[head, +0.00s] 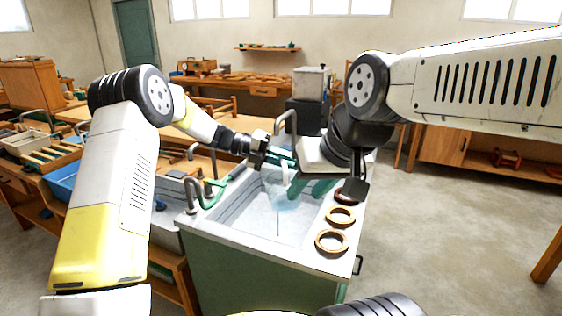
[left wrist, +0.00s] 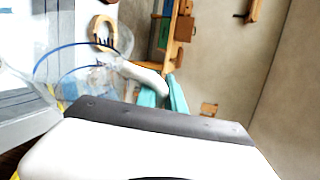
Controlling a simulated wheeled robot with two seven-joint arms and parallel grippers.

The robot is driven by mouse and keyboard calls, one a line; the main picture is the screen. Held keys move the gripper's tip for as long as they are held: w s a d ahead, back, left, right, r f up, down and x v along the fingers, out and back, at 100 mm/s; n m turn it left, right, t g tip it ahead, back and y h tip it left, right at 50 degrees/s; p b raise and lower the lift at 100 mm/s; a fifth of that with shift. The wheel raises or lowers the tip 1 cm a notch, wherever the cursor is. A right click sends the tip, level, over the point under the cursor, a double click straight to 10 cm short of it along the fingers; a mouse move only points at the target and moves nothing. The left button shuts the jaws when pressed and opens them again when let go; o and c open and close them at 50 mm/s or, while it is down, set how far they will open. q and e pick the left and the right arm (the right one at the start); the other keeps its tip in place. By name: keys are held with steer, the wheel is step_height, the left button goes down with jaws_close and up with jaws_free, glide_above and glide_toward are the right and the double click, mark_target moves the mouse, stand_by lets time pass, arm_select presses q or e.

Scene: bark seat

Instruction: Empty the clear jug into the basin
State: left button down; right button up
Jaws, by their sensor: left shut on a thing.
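The clear jug (head: 284,201) is tilted over the basin (head: 233,222) in the head view. A thin bluish stream runs down below it into the basin. My left gripper (head: 282,158) is shut on the jug's white handle. In the left wrist view the clear jug (left wrist: 92,62) shows a blue rim line, and the teal fingers (left wrist: 164,92) are at its pale handle (left wrist: 143,77).
Several brown wooden rings (head: 331,241) lie along the basin unit's right ledge. A workbench with a blue bin (head: 64,182) is at the left. The floor (head: 440,240) at the right is clear.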

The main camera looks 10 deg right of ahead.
mark_target(296, 202)
arm_select(q)
steer(key=shift+w, duration=0.15)
steer(key=s+f+m+t, duration=0.1)
steer(key=s+f+m, duration=0.1)
steer(key=f, duration=0.1)
steer(key=s+f+m+t, duration=0.2)
steer(key=s+f, duration=0.1)
steer(key=s+f+m+t+y, duration=0.1)
steer(key=s+f+m+t, duration=0.1)
steer(key=f, duration=0.1)
steer(key=shift+s, duration=0.3)
step_height(296, 202, down, 4)
steer(key=m+t, duration=0.2)
steer(key=m, duration=0.2)
steer(key=shift+s+f+t, duration=0.1)
steer(key=shift+f+t, duration=0.15)
steer(key=shift+t, duration=0.15)
stand_by(0.3)
